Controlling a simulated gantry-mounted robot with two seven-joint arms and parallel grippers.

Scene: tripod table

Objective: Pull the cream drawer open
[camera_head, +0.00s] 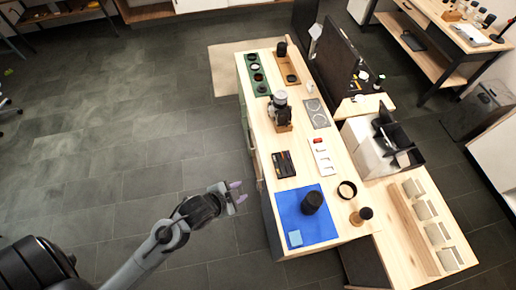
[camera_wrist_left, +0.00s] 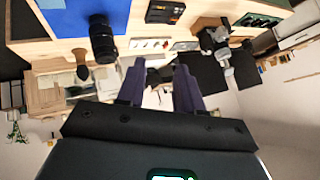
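The long wooden counter (camera_head: 262,133) runs across the middle of the head view. Its left side face is steeply foreshortened, with a pale front (camera_head: 251,148) visible there. I cannot clearly tell the cream drawer's outline, or how far it is open. My left gripper (camera_head: 240,192) is to the left of this face, near the front end, apart from the counter. In the left wrist view its two purple fingers (camera_wrist_left: 160,85) stand apart with nothing held between them. My right gripper is not in view.
On the counter are a blue mat (camera_head: 290,229) with a black cylinder (camera_head: 312,202), a black tray (camera_head: 283,164), a coffee grinder-like device (camera_head: 280,108) and a green tray (camera_head: 253,68). The grey tiled floor (camera_head: 130,150) left of the counter is clear.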

